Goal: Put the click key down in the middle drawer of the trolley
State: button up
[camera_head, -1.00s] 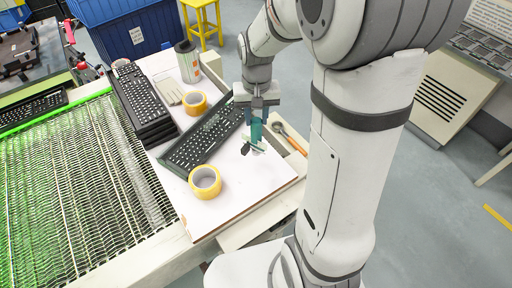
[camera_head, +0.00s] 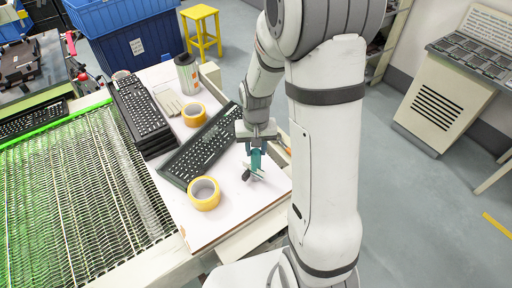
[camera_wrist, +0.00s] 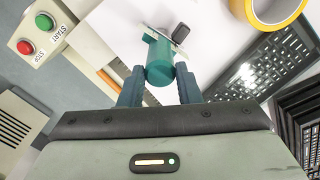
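The click key (camera_head: 257,161) looks like a small tool with a teal cylindrical handle, a pale flat cross-piece and a black tip. My gripper (camera_head: 256,150) is shut on its teal handle and holds it over the white tabletop (camera_head: 228,228), near the right edge. In the wrist view the click key (camera_wrist: 160,66) sits between the two dark teal fingers of my gripper (camera_wrist: 160,90), with its black tip pointing away. I cannot tell whether the key touches the tabletop. The trolley and its middle drawer cannot be made out in these views.
A black keyboard (camera_head: 205,146) and yellow tape rolls (camera_head: 204,193) lie left of my gripper. Stacked keyboards (camera_head: 140,110) and a grey can (camera_head: 187,74) stand farther back. A green-edged mesh conveyor (camera_head: 75,195) adjoins the table. Open floor lies right, before a vented console (camera_head: 440,105).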

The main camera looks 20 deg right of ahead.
jog(key=o, duration=0.5)
jog(key=shift+c, duration=0.2)
